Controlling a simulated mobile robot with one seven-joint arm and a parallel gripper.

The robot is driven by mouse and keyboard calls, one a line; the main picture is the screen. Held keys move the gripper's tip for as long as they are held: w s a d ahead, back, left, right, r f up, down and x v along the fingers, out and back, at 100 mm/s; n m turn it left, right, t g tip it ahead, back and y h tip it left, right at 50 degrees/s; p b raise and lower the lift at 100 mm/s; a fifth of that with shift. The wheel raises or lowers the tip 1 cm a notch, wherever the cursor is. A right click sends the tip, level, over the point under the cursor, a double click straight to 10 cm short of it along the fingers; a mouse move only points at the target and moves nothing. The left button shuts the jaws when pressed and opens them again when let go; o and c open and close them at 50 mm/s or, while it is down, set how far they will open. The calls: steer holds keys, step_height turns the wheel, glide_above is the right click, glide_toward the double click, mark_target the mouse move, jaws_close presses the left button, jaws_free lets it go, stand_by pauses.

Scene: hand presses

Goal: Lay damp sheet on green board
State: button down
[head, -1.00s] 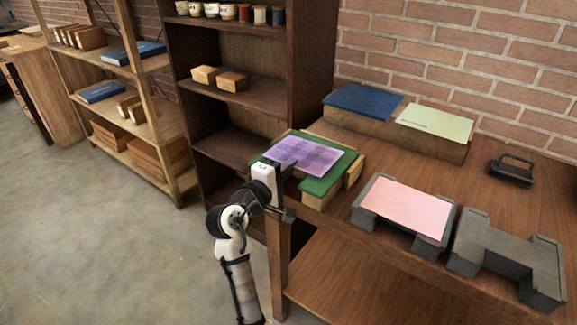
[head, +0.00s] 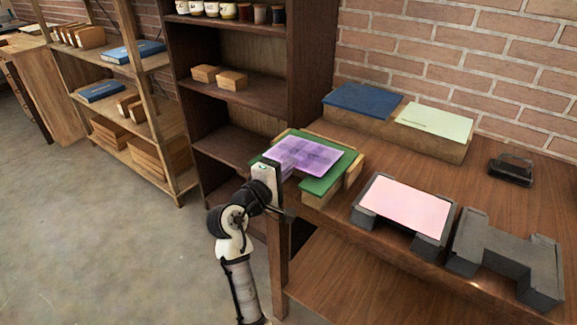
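A purple sheet (head: 306,156) with a faint printed pattern lies over the green board (head: 318,186), which sits on a light wooden stand at the left end of the bench. I cannot tell whether the sheet lies flat or hovers slightly. My gripper (head: 283,172) is at the sheet's near left edge; its fingers are mostly hidden by its own body, so I cannot see whether they pinch the sheet. A pink sheet (head: 405,206) lies on a dark grey press bed to the right. A pale green sheet (head: 435,121) and a blue one (head: 362,101) lie on a wooden block behind.
An empty dark grey stand (head: 508,262) is at the front right of the bench (head: 400,165). A small black handled object (head: 511,168) stands at the right rear. A dark shelf unit (head: 240,100) rises behind the green board. The bench middle is clear.

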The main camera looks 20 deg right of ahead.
steer(key=c, duration=1.4)
jaws_free()
steer(key=shift+a, duration=0.1)
steer(key=p+v, duration=0.1)
steer(key=v, duration=0.5)
steer(key=shift+s, duration=0.15)
steer(key=shift+a, duration=0.15)
